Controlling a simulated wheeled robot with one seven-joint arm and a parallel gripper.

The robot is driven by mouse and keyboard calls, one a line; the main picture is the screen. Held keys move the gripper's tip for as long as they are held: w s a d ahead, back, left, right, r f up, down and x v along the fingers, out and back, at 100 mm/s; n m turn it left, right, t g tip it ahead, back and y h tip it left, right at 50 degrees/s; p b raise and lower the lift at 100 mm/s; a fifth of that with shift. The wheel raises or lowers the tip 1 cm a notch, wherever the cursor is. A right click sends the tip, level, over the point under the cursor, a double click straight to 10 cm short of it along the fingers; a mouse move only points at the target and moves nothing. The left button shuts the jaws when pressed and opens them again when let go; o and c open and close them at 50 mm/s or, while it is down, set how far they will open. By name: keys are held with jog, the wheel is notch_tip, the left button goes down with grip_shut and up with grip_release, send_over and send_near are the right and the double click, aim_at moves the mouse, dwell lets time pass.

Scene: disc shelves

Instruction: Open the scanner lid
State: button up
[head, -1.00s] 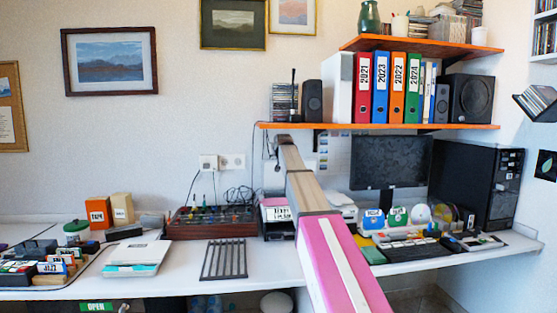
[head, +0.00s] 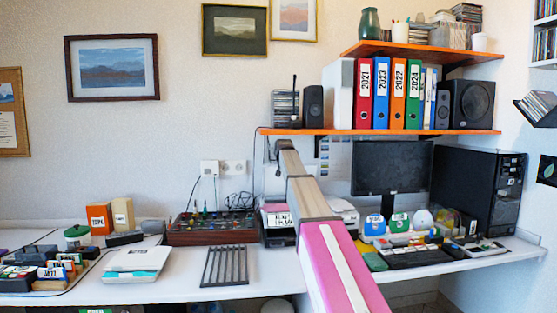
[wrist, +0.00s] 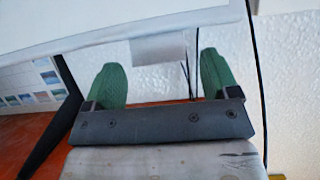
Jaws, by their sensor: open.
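A low white flat-topped device (head: 137,260), which looks like the scanner, sits on the desk at left in the head view. Its top lies flat, so the lid looks closed. My arm reaches up from the bottom middle to just below the lower orange shelf, far to the right of and above the device. My gripper (head: 283,146) is small and dark there. In the wrist view its two green fingers (wrist: 160,80) stand wide apart. A pale block shows between and beyond them; I cannot tell what it is. The scanner does not show in the wrist view.
A dark slatted rack (head: 225,265) lies right of the scanner, with a mixer-like box (head: 212,229) behind. The lower orange shelf (head: 400,131) is close to my gripper. Bare desk shows before the scanner.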

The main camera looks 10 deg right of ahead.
jog(key=v, duration=1)
jog(key=shift+s, duration=0.35)
